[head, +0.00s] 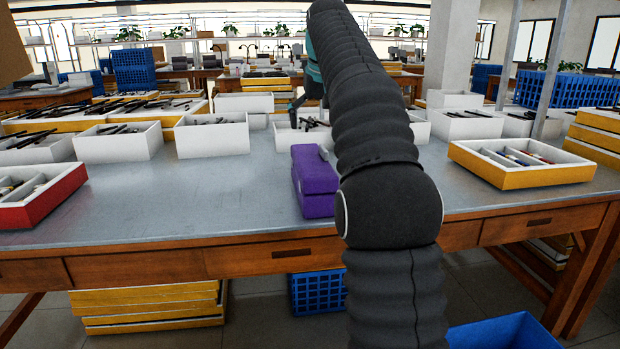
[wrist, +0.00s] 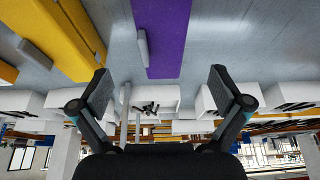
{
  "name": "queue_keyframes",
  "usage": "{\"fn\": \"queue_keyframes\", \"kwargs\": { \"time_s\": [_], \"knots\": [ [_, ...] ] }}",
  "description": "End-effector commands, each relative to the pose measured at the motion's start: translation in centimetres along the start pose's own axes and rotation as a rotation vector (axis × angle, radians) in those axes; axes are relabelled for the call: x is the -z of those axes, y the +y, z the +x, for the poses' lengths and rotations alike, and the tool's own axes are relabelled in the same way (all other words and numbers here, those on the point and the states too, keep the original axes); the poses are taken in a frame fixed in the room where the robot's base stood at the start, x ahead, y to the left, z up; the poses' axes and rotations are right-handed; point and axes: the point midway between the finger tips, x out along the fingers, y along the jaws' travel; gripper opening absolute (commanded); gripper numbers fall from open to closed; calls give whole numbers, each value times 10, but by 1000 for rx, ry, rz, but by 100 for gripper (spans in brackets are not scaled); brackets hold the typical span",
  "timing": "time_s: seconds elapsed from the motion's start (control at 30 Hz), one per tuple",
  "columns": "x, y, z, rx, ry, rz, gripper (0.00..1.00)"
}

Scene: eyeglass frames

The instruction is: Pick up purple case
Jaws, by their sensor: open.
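The purple case (head: 314,181) is a long box lying on the grey metal table, partly hidden on its right by my dark arm in the head view. A small grey piece shows at its side. In the wrist view the purple case (wrist: 163,38) is at the top middle, beyond the open fingers, with the grey piece at its left. My gripper (wrist: 158,88) is open and empty, its two fingers spread wide and apart from the case. In the head view my gripper (head: 293,112) is mostly hidden behind the arm, above the white bins at the back of the table.
White bins (head: 212,137) line the table's back. A red tray (head: 40,197) lies at the left and a yellow tray (head: 520,164) at the right. The metal tabletop (head: 180,205) left of the case is clear. A blue crate (head: 318,292) is under the table.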

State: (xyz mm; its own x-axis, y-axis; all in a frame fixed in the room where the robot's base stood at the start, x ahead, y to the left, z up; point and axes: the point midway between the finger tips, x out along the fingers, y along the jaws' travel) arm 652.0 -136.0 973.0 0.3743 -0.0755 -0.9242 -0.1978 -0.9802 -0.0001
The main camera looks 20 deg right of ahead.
Motion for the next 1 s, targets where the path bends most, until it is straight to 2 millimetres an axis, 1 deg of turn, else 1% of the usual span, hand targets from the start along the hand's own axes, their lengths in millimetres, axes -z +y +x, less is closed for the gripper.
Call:
{"fn": "queue_keyframes", "kwargs": {
  "time_s": [0.13, 0.3, 0.43, 0.53, 0.77, 0.87, 1.0],
  "knots": [
    [0, 1, 19, 0, -2, 1, 100],
    [0, 0, 51, 0, -3, 1, 100],
    [0, 0, 71, 0, -2, 1, 100],
    [1, 0, 81, 0, -1, 1, 100],
    [2, 0, 90, 0, 0, 1, 100],
    [2, -1, 100, 0, -1, 1, 100],
    [4, -4, 120, -1, -2, 0, 100]
  ]
}}
